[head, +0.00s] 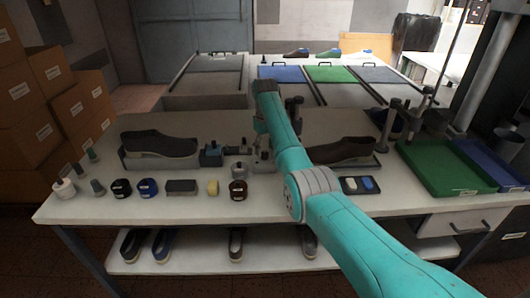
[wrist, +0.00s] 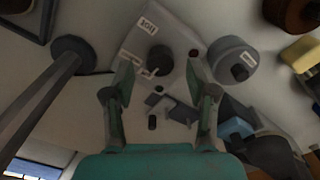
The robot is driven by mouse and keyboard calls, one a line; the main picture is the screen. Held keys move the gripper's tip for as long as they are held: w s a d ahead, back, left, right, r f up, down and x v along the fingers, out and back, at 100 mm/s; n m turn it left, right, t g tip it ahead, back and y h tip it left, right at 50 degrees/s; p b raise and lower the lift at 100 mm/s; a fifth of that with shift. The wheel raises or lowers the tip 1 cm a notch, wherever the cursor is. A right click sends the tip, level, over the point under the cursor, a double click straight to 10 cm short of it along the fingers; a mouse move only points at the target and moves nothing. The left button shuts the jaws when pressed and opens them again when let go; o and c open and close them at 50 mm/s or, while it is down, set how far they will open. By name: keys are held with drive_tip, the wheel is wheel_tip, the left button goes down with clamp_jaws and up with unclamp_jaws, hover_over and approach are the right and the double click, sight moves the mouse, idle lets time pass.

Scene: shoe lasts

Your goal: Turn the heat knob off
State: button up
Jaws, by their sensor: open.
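A dark round knob (wrist: 160,60) with a pale pointer mark sits on a light grey box (wrist: 178,35) in the wrist view. The box bears a white label and a small red spot beside the knob. I cannot read the knob's setting. My gripper (wrist: 159,72) is open, with one finger on each side of the knob in the picture. No contact with the knob shows, and the height gap is hard to judge. In the head view my gripper (head: 263,143) points down over the middle of the bench, and my arm hides part of the box.
A grey lidded pot (wrist: 233,61) stands close beside the box. A yellow sponge (head: 213,187) and several jars line the bench front. Dark shoes (head: 160,144) lie on both sides of my gripper. A green tray (head: 447,168) is at the right.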

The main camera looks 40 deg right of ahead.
sight(265, 153)
wheel_tip(265, 153, up, 10)
idle(0.3)
drive_tip(key=shift+f, duration=0.15)
wheel_tip(265, 153, down, 12)
drive_tip(key=m, duration=1.2)
